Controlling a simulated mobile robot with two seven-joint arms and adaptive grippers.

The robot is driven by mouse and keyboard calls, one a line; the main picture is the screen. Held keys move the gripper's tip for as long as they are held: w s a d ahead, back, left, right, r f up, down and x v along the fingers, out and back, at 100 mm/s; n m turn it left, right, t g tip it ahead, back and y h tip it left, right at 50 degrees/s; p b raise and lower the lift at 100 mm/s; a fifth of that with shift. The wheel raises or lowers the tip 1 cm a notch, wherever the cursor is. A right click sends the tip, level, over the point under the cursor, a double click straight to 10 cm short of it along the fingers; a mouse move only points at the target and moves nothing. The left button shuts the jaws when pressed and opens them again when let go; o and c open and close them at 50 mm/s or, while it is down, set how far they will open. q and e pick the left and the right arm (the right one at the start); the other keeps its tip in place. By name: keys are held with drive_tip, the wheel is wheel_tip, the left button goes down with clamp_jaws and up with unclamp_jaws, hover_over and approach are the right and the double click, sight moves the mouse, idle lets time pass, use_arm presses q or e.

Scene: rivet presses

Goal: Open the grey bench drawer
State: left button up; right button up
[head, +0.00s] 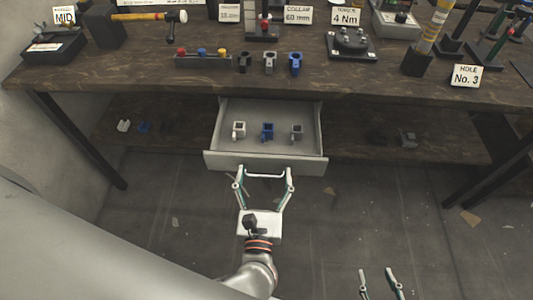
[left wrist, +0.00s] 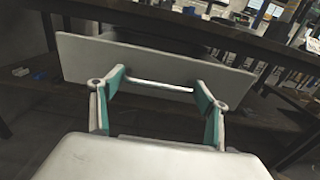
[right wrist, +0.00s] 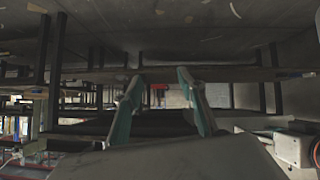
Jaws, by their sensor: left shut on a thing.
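The grey bench drawer (head: 225,160) stands pulled out below the workbench, with its inside showing. In it are a white part (head: 239,130), a blue part (head: 267,131) and a grey part (head: 296,132). My left gripper (head: 265,172) is at the middle of the drawer front, shut on the bar handle (left wrist: 160,86). The drawer front also shows in the left wrist view (left wrist: 85,56). My right gripper (head: 378,272) is low at the right, away from the drawer, its fingers apart and empty; they also show in the right wrist view (right wrist: 157,80).
The workbench top (head: 150,72) carries a hammer (head: 150,17), a rack of colored knobs (head: 203,58), several small clamps and a "No. 3" sign (head: 466,76). A lower shelf (head: 370,140) holds small parts. The floor (head: 150,210) before the bench is mostly clear.

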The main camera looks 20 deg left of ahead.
use_arm(q)
drive_tip(key=shift+v, duration=2.05)
use_arm(e)
drive_tip(key=shift+w+a+r, duration=0.15)
drive_tip(key=shift+w, duration=0.1)
use_arm(q)
drive_tip(key=shift+d, duration=0.15)
drive_tip(key=o, duration=1.3)
use_arm(e)
drive_tip(key=shift+f, duration=0.2)
use_arm(q)
wheel_tip(320, 180, up, 10)
drive_tip(key=shift+r, duration=0.1)
use_arm(e)
drive_tip(key=shift+r, duration=0.1)
